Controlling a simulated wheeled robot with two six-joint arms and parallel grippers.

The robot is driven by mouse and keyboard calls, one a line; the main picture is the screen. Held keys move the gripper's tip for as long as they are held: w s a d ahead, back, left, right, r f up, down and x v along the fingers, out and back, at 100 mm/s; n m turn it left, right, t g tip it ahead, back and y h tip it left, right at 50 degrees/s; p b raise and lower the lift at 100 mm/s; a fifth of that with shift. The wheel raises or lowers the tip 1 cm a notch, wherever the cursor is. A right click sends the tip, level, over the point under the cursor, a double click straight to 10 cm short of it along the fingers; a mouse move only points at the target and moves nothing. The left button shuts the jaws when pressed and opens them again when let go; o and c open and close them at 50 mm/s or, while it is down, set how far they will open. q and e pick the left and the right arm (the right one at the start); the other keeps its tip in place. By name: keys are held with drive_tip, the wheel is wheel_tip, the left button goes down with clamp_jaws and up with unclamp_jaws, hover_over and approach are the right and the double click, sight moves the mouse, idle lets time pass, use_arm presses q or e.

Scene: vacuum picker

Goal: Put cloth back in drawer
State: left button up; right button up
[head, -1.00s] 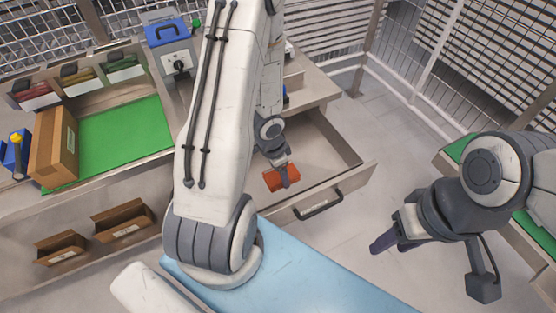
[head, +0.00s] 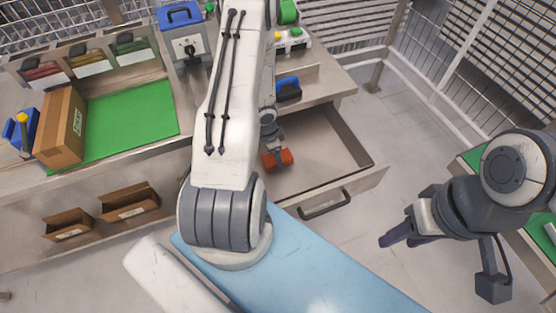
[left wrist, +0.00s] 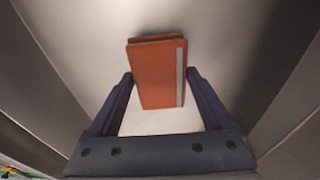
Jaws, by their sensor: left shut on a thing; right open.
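The orange folded cloth (head: 287,157) is inside the open drawer (head: 350,187), toward the left of the part that shows. My left gripper (head: 276,156) is shut on it. In the left wrist view the cloth (left wrist: 158,75), with a pale stripe along one edge, sits between the two fingers of the left gripper (left wrist: 160,75), above the pale drawer floor. I cannot tell whether the cloth touches the floor. My left arm hides part of the drawer's left side. My right gripper (head: 397,236) is open and empty, right of the drawer, over the floor.
The drawer handle (head: 326,204) is on its front. The workbench has a green mat (head: 130,120), a cardboard box (head: 62,127) and a blue-topped machine (head: 182,32). Brown bins (head: 130,201) sit below. The drawer's right half is empty. A wire fence stands behind.

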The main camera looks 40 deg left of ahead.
use_arm(q)
drive_tip(key=shift+f, duration=0.75)
use_arm(e)
drive_tip(key=shift+d+f, duration=0.1)
drive_tip(key=shift+f, duration=0.7)
use_arm(q)
drive_tip(key=shift+b, duration=0.3)
drive_tip(key=shift+f, duration=0.2)
drive_tip(key=o, duration=1.1)
use_arm(e)
drive_tip(key=shift+f, duration=0.1)
use_arm(q)
drive_tip(key=shift+r, duration=0.1)
